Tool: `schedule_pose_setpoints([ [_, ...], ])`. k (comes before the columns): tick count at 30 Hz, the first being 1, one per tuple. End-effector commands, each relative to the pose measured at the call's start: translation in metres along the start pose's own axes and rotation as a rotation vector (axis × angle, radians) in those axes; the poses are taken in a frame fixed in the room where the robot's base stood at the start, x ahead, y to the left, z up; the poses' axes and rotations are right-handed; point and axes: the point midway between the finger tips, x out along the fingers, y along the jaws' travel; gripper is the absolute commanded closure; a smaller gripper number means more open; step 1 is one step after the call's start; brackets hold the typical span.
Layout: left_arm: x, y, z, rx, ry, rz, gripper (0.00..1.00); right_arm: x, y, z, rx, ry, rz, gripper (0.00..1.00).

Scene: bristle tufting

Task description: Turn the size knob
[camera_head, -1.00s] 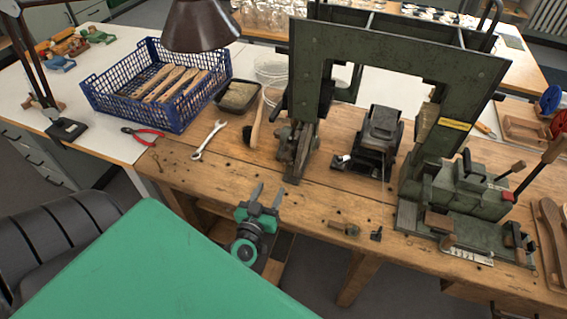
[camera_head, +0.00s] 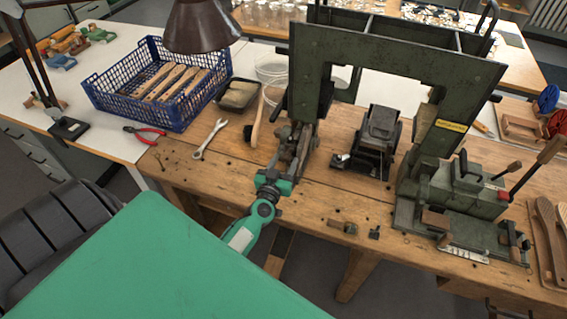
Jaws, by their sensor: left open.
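The tufting machine (camera_head: 398,62) is a dark green metal frame on the wooden bench. A dark metal mechanism (camera_head: 299,140) stands at the foot of its left column, with small rounded parts on its left side. I cannot tell for sure which part is the size knob. My left gripper (camera_head: 279,161) is open and empty at the bench's front edge, just in front of and below that mechanism. Its fingertips overlap the mechanism's lower front in the picture, and I cannot tell whether they touch it. I do not see my right gripper.
A blue crate (camera_head: 147,113) holds wooden brush handles. A wrench (camera_head: 209,139) and red pliers (camera_head: 145,132) lie to the left. A black block device (camera_head: 377,139) stands under the frame. A lever unit (camera_head: 465,192) stands at right. The bench front between them is mostly clear.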

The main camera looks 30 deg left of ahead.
Motion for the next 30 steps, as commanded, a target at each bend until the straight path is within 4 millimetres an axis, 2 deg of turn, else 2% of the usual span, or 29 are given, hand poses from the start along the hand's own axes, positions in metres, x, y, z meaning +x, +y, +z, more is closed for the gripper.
schedule_pose_setpoints([
  [3, -0.0002, 0.0000, 0.0001, 0.000, 0.000, 0.000, 0.52, 0.0001, 0.0011, 0.0002, 0.000, 0.000, 0.001, 1.00],
  [10, -0.0003, 0.0000, 0.0001, 0.000, 0.000, 0.000, 0.96, 0.0000, 0.0054, 0.0010, -0.002, -0.001, 0.006, 1.00],
  [20, -0.0004, 0.0000, 0.0000, -0.042, 0.000, 0.000, 0.96, -0.0007, 0.0087, 0.0015, -0.001, -0.002, 0.009, 1.00],
  [30, -0.0004, -0.0005, 0.0004, -0.267, 0.000, -0.001, 0.96, -0.0023, 0.0084, 0.0012, -0.001, -0.001, 0.009, 1.00],
])
